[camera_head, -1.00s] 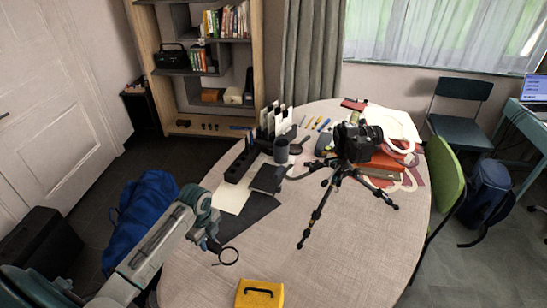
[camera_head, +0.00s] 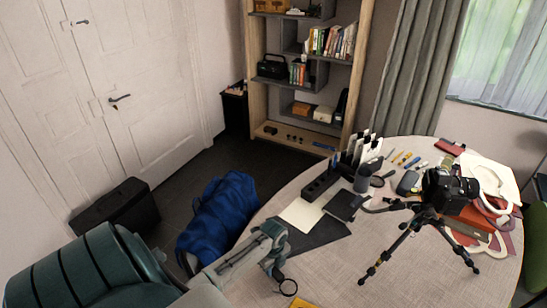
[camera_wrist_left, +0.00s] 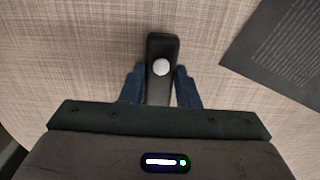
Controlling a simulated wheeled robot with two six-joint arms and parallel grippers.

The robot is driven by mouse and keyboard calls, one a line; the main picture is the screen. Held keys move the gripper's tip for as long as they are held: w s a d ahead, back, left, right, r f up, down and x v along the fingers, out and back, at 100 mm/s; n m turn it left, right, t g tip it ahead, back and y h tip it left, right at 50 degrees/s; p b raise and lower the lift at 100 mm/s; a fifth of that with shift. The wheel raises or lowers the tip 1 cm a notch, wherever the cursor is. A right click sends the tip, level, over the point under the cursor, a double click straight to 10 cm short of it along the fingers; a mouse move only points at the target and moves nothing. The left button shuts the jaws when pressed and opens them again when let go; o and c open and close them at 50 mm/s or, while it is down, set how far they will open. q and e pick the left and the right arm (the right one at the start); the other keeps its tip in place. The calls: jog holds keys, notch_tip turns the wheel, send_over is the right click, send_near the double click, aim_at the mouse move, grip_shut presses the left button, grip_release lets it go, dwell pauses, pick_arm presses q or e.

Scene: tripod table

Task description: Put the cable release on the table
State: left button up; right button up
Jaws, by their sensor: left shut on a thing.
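The cable release is a black stick with a round white button (camera_wrist_left: 160,67), seen between the fingers in the left wrist view. Its dark cable loop (camera_head: 288,288) shows in the head view near the front left of the table. My left gripper (camera_head: 276,271) is over the round table (camera_head: 345,250). It is shut on the cable release, with a dark blue finger on each side of it in the left wrist view (camera_wrist_left: 160,88). Whether the release touches the tabletop, I cannot tell. My right gripper is not in view.
Dark sheets (camera_head: 312,236) and a pale sheet (camera_head: 300,214) lie behind the gripper. A camera on a small tripod (camera_head: 420,232) stands to the right. A yellow case (camera_head: 302,303) is at the bottom edge. Bare tabletop lies between the gripper and tripod.

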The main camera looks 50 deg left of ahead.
aim_at(273, 269)
pick_arm(q)
jog(key=o, duration=1)
jog(key=shift+f, duration=0.1)
jog(key=shift+c, duration=0.2)
notch_tip(273, 269, up, 12)
jog(key=b, duration=0.2)
jog(key=shift+r, duration=0.2)
jog(key=shift+f, duration=0.1)
